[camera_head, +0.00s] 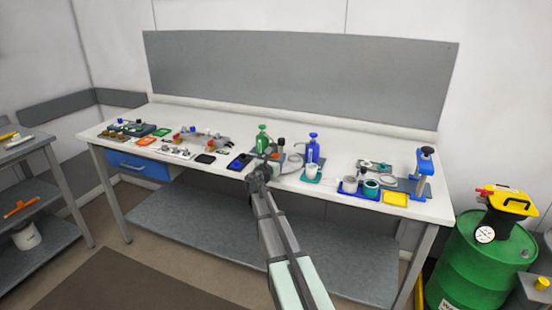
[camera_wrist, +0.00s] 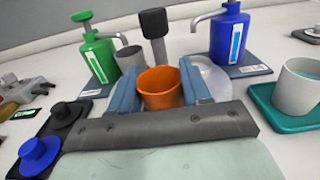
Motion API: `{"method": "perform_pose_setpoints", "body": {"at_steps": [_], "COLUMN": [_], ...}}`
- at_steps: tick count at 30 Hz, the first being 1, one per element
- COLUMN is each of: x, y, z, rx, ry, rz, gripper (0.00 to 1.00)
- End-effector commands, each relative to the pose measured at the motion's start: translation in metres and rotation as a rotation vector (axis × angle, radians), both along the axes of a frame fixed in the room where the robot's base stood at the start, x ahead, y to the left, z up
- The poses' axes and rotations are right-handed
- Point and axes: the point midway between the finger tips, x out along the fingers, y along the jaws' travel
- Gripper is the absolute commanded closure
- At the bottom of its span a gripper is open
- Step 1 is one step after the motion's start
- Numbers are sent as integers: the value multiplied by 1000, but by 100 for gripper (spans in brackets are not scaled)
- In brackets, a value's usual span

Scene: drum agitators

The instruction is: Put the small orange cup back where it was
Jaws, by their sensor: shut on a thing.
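The small orange cup (camera_wrist: 160,90) is upright between the two blue-grey fingers of my gripper (camera_wrist: 160,96) in the wrist view. The fingers press on it from left and right. Its open rim faces up toward the camera; its lower part is hidden behind the dark gripper bar. In the head view my gripper (camera_head: 262,168) is over the front middle of the workbench, in front of the green pump bottle (camera_head: 262,138). The cup's height over the bench cannot be told.
The blue pump bottle (camera_wrist: 231,35) stands behind right on a mat. A grey cup (camera_wrist: 130,60) and a black-topped post (camera_wrist: 154,30) stand behind. A white cup (camera_wrist: 297,88) stands on a teal coaster (camera_wrist: 262,100) at right. Black and blue knobs (camera_wrist: 40,150) are at left.

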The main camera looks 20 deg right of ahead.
Motion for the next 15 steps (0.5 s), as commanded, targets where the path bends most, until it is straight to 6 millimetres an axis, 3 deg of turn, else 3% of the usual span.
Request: {"method": "perform_pose_setpoints", "body": {"at_steps": [1,2,3,9,15], "x": [0,0,0,0,0], "y": [0,0,0,0,0], "z": [-2,-1,-1,-1,-1], "rx": [0,0,0,0,0], "ry": [0,0,0,0,0], "rz": [0,0,0,0,0], "gripper": [82,51,47,28,27]}}
